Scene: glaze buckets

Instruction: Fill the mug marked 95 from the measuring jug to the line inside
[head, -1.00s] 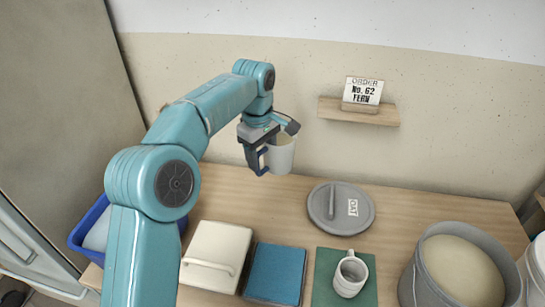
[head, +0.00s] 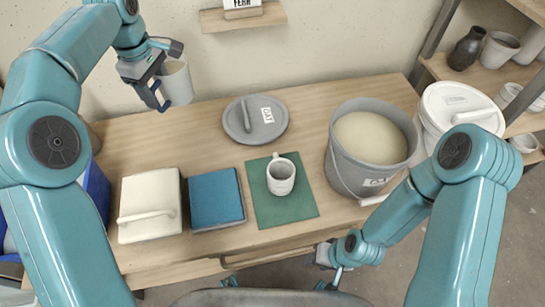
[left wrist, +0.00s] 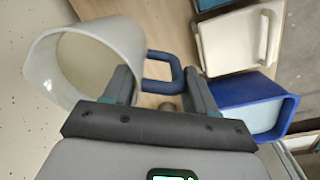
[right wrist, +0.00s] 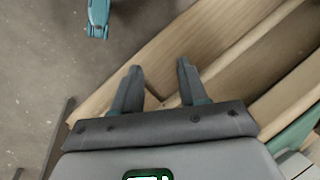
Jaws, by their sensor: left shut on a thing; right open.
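The mug (head: 281,178) is pale grey and stands upright on a green mat (head: 290,212). No number or inside line can be read on it. The measuring jug (head: 177,84) is a pale, translucent vessel with a dark blue handle. My left gripper (head: 155,92) is shut on its handle and holds it above the table's back left, well away from the mug. The jug also fills the upper left of the left wrist view (left wrist: 85,68); I cannot tell how much is in it. My right gripper (right wrist: 160,68) is open and empty, by the table's front edge.
A grey bucket (head: 346,168) of cream glaze stands right of the mat, with a white lidded bucket (head: 437,108) beyond. A grey lid (head: 268,128) lies behind the mug. A blue block (head: 215,198) and a cream lidded box (head: 150,208) stand left of the mat.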

